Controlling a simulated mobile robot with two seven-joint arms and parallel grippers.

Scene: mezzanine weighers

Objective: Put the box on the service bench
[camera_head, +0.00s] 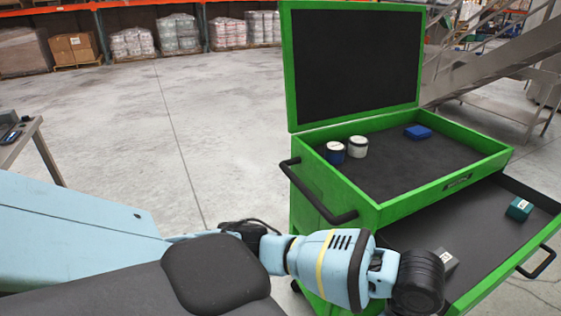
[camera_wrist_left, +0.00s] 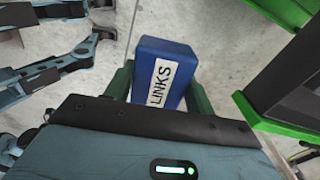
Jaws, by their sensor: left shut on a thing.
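A blue box (camera_wrist_left: 176,52) with a white label reading LINKS is in the left wrist view. My left gripper (camera_wrist_left: 159,88) is shut on it, with a green finger along each side. Bare concrete floor shows behind the box. In the head view the arm reaches from the left to the front of a green tool bench (camera_head: 412,203); the gripper and held box are not visible there. The bench's lid stands open and its drawer is pulled out. My right gripper is not in view.
Two small round tins (camera_head: 357,147) and a small blue block (camera_head: 418,131) lie in the bench's top tray, which has bare room. The drawer holds a green box (camera_head: 520,209) and a grey box (camera_head: 445,262). A table edge (camera_head: 22,140) is at left; metal stairs rise behind right.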

